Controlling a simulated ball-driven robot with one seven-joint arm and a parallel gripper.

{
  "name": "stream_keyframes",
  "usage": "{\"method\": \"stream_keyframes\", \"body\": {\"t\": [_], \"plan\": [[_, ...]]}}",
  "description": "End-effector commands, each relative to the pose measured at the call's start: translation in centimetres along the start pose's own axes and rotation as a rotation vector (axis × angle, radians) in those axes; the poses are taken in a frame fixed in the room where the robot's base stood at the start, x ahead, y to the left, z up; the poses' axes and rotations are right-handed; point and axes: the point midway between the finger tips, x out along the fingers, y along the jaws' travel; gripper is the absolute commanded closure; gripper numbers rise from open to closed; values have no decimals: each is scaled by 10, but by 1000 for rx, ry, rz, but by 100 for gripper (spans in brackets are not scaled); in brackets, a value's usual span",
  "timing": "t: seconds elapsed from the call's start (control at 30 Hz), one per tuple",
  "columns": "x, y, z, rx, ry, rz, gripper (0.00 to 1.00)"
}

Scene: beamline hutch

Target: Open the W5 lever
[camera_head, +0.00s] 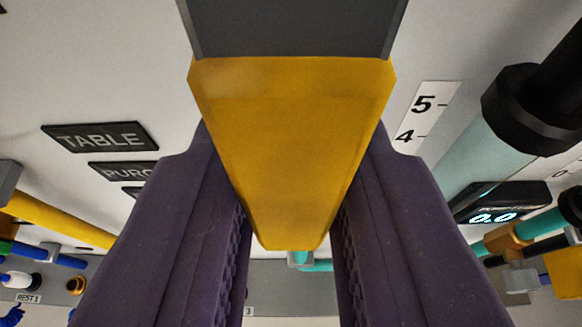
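My gripper (291,275) fills the middle of the view. Its two purple fingers stand apart on either side, with ridged inner pads facing each other. The gap below the yellow block between them is clear, and background shows through it. I see no W5 mark and cannot tell which part is the W5 lever. A small teal pipe piece with a grey fitting (301,258) shows through the gap, well beyond the fingers. The fingers and the yellow block hide much of the centre.
A TABLE plate (99,137) is on the pale wall at left, with a yellow bar (62,219) below it. At right are a scale (427,115), a thick teal pipe with a black collar (520,108), and a lit display (493,216). A REST 1 label (28,298) is lower left.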

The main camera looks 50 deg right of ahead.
Motion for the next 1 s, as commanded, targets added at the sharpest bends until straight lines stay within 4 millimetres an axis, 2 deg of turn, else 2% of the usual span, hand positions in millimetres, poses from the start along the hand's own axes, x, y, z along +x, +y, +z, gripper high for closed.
{"method": "stream_keyframes", "body": {"t": [0.2, 0.63, 0.67, 0.73, 1.0], "plan": [[6, 10, -1, -41, -4, 15, 100], [8, 12, -1, -50, -5, 18, 100], [8, 12, -1, -50, -5, 18, 69], [8, 12, -1, -49, -4, 18, 53], [7, 11, -3, -46, -2, 17, 53]]}}
